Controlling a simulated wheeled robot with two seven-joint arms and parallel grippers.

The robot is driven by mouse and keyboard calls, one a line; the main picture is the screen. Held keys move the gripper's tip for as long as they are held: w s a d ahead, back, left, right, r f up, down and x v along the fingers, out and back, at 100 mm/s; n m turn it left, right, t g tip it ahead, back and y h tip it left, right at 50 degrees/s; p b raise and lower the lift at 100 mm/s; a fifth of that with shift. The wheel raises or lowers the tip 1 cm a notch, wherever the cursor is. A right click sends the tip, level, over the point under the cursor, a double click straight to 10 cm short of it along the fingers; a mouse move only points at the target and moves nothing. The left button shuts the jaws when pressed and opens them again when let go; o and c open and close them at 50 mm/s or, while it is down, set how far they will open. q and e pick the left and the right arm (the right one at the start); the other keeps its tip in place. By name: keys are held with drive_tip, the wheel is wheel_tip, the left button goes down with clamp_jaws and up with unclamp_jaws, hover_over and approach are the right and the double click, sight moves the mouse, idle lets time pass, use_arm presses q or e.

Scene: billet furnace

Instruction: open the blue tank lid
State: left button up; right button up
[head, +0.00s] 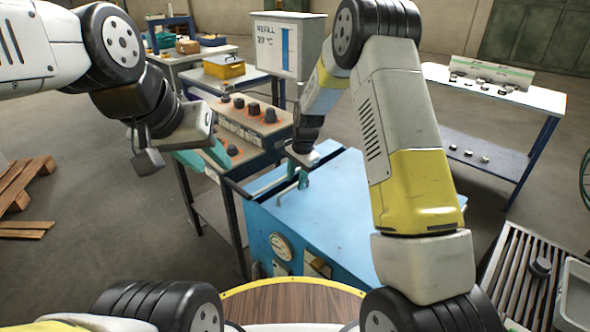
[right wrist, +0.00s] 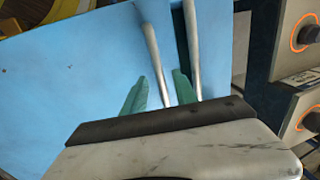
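The blue tank (head: 262,240) stands in front of me, with its flat blue lid (head: 335,215) lying on top. My right gripper (head: 296,182) is over the lid's left side. In the right wrist view its teal fingers (right wrist: 158,92) are apart, and a grey metal handle bar (right wrist: 154,58) shows between them with visible gaps. A second grey bar (right wrist: 192,45) runs just right of the fingers. I cannot tell whether the fingers touch either bar. My left gripper (head: 204,158) is open and empty, left of the tank near the control bench.
A control bench (head: 245,125) with dark knobs stands behind and left of the tank. A grey cabinet (head: 288,45) with a blue gauge is behind it. A white table (head: 535,97) stands back right, a slatted rack (head: 515,275) front right, and wooden pallets (head: 25,185) far left.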

drive_tip(key=shift+w+a+f, duration=0.1)
drive_tip(key=shift+f, duration=0.45)
drive_tip(key=shift+c, duration=0.4)
clamp_jaws()
idle(0.6)
